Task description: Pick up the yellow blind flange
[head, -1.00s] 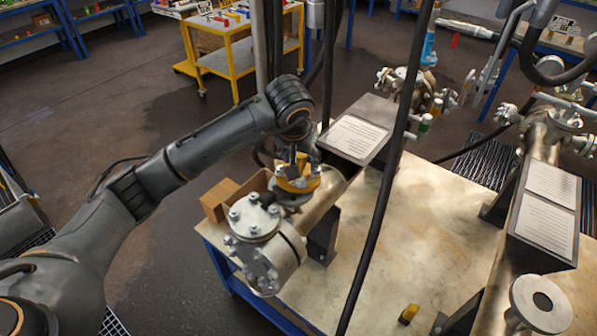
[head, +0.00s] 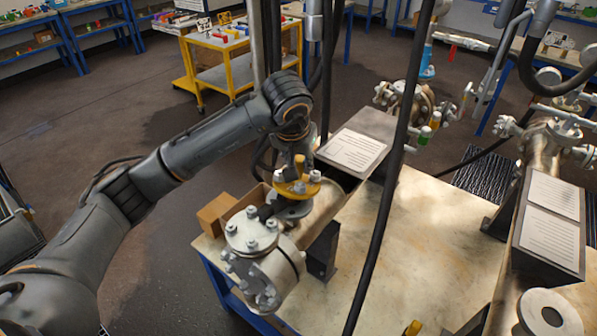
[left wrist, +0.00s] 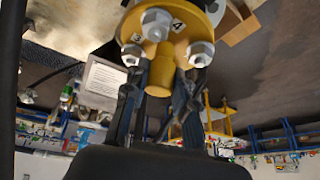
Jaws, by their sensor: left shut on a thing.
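The yellow blind flange (head: 291,188) is a round disc with a central post and grey nuts around its rim. In the head view it sits over the grey nozzle flange (head: 290,208) on the near vessel; whether there is a gap between them, I cannot tell. My left gripper (head: 299,166) is above the disc, shut on its post. In the left wrist view the fingers (left wrist: 161,88) are on either side of the yellow post, below the flange (left wrist: 178,45) with its nuts and number marks. My right gripper is not in view.
The vessel's bolted end cover (head: 252,230) is close in front of the flange. A cardboard box (head: 216,213) stands left of it. A dark hanging hose (head: 385,190) runs down to the right. The table top (head: 430,235) right of the hose is largely clear.

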